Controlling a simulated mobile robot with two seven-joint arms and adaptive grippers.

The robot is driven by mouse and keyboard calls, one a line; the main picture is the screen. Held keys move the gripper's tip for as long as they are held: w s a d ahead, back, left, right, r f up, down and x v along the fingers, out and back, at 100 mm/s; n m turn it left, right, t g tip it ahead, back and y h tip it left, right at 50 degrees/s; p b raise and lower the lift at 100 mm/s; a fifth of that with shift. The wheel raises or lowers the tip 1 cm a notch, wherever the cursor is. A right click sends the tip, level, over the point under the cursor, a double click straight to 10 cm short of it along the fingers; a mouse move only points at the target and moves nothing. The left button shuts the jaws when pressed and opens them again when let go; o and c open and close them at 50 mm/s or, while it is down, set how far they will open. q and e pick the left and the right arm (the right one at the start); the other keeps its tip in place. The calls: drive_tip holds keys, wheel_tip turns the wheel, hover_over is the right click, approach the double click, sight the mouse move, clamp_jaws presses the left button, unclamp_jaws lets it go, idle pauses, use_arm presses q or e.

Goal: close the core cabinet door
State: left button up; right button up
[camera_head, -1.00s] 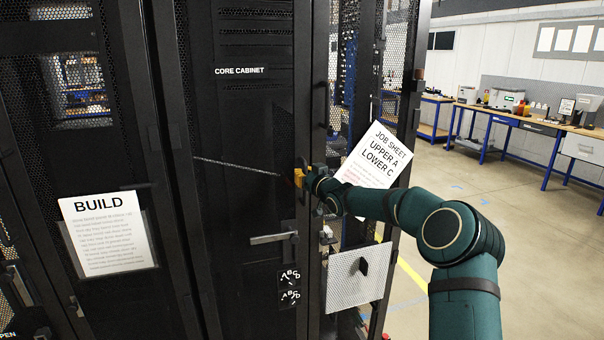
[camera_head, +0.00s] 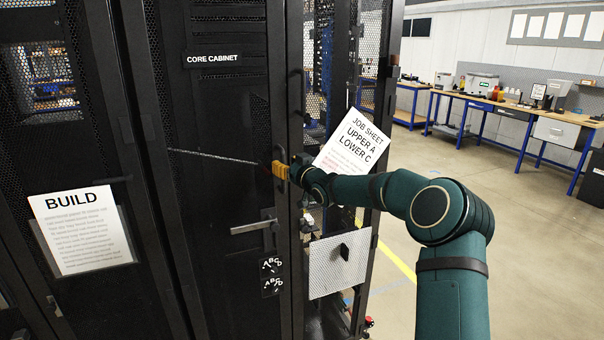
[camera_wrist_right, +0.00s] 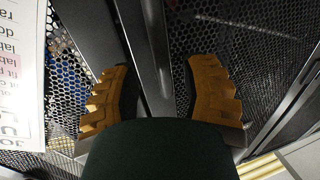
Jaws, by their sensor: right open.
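The core cabinet door (camera_head: 215,120) is a tall black panel with a "CORE CABINET" label (camera_head: 213,59) near its top. A grey lever handle (camera_head: 253,227) sits low by its right edge. My right gripper (camera_head: 281,170) is at that right edge, above the handle. In the right wrist view my right gripper (camera_wrist_right: 160,88) has its orange-brown fingers spread wide. Dark upright bars of the cabinet show between them, and I see nothing gripped. Whether the fingertips touch the door, and whether the door is fully flush, I cannot tell. My left gripper is out of view.
A tilted job sheet (camera_head: 352,143) and a perforated pale panel (camera_head: 339,263) are close to my right arm. Another black cabinet door with a "BUILD" sheet (camera_head: 82,230) stands at left. Open floor (camera_head: 455,175) lies at right, with workbenches (camera_head: 510,108) behind.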

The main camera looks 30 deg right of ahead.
drive_tip(key=s, duration=1)
drive_tip(key=shift+d, duration=0.25)
drive_tip(key=shift+w, duration=0.1)
drive_tip(key=s+a+f+m+g+y+b, duration=0.1)
drive_tip(key=s+a+f+g, duration=0.3)
drive_tip(key=a+f, duration=0.9)
drive_tip(key=s+a+f+m+g+y+b, duration=0.1)
drive_tip(key=s+a+f+g+y, duration=0.2)
drive_tip(key=a+f, duration=1)
drive_tip(key=s+a+f+g, duration=0.4)
drive_tip(key=s+f, duration=0.5)
drive_tip(key=s, duration=0.3)
drive_tip(key=s+a+f+g+b, duration=0.1)
drive_tip(key=s+a+f+g, duration=0.2)
drive_tip(key=s+f, duration=0.7)
drive_tip(key=shift+s+a+f+g+h+b, duration=0.15)
drive_tip(key=shift+s+a+g+h+b, duration=0.2)
drive_tip(key=shift+s+g, duration=0.65)
drive_tip(key=shift+w, duration=0.1)
